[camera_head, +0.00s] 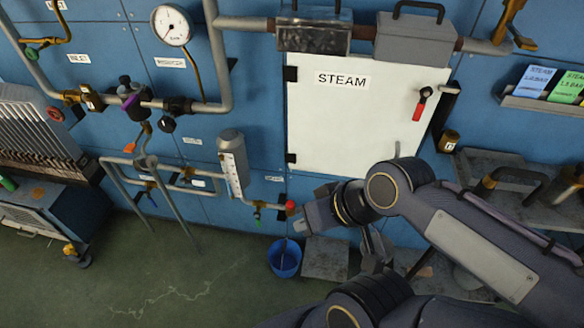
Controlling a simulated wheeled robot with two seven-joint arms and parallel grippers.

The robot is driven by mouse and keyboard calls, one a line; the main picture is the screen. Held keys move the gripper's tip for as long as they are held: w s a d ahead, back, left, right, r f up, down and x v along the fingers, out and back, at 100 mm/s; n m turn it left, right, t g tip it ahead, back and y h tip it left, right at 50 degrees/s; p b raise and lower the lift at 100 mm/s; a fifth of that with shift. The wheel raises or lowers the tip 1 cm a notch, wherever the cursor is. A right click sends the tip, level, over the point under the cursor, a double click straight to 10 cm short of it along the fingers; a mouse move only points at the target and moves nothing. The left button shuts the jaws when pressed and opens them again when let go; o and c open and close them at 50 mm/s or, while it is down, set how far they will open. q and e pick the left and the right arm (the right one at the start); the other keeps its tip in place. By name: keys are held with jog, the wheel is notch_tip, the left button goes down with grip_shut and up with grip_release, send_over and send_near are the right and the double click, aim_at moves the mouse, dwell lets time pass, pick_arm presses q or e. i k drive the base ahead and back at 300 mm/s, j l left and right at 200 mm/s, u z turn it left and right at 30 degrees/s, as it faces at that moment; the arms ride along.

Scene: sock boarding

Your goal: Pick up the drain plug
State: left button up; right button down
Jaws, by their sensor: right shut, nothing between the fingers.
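I cannot pick out the drain plug for certain. A small red piece (290,205) sits at the right end of the low drain pipe, below the white STEAM door, and I cannot tell whether it is the plug or a valve part. My right gripper (299,227) is shut and empty, just below and right of the red piece, pointing left. A gap between them is hard to judge. A blue bucket (284,270) stands on the floor below the gripper, with a thin object in it. My left gripper is not in view.
The white STEAM door (350,130) with a red-handled latch (423,103) is behind my right arm. Pipes and a steam trap (233,165) are to the left. Grey slabs (326,258) lie right of the bucket.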

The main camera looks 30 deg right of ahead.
aim_at(290, 204)
jog(key=z, duration=1.15)
